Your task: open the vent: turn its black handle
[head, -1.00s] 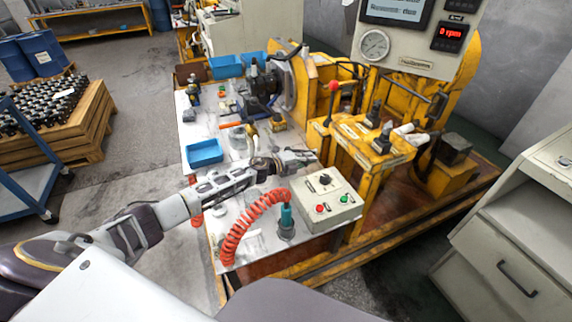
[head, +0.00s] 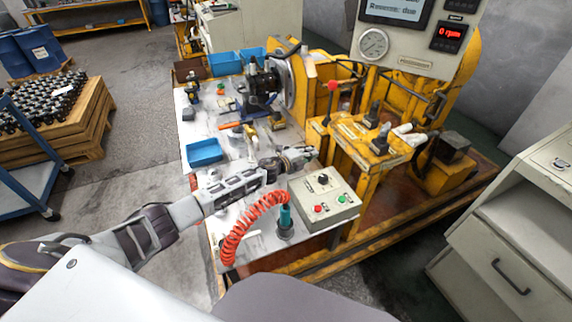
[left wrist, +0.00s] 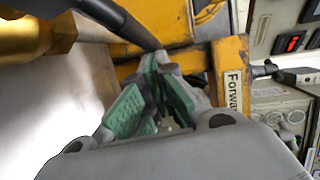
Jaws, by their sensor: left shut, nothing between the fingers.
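A black bar, which looks like the vent's handle (left wrist: 122,20), runs down from the top of the left wrist view and ends close to my fingertips. A brass body (left wrist: 28,38) lies left of it, partly cut off by the frame edge. My left gripper (left wrist: 158,75) has its green-padded fingers shut with nothing between them; I cannot tell if they touch the bar. In the head view my left gripper (head: 308,154) is above the bench, just behind the grey control box. The handle cannot be made out there. My right gripper is not in view.
The grey control box (head: 325,200) and a coiled red hose (head: 240,225) stand close to my arm. The yellow frame (head: 350,150) with levers is right of the gripper, with a "Forward" label (left wrist: 233,92). A blue bin (head: 205,153) is on the bench at left.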

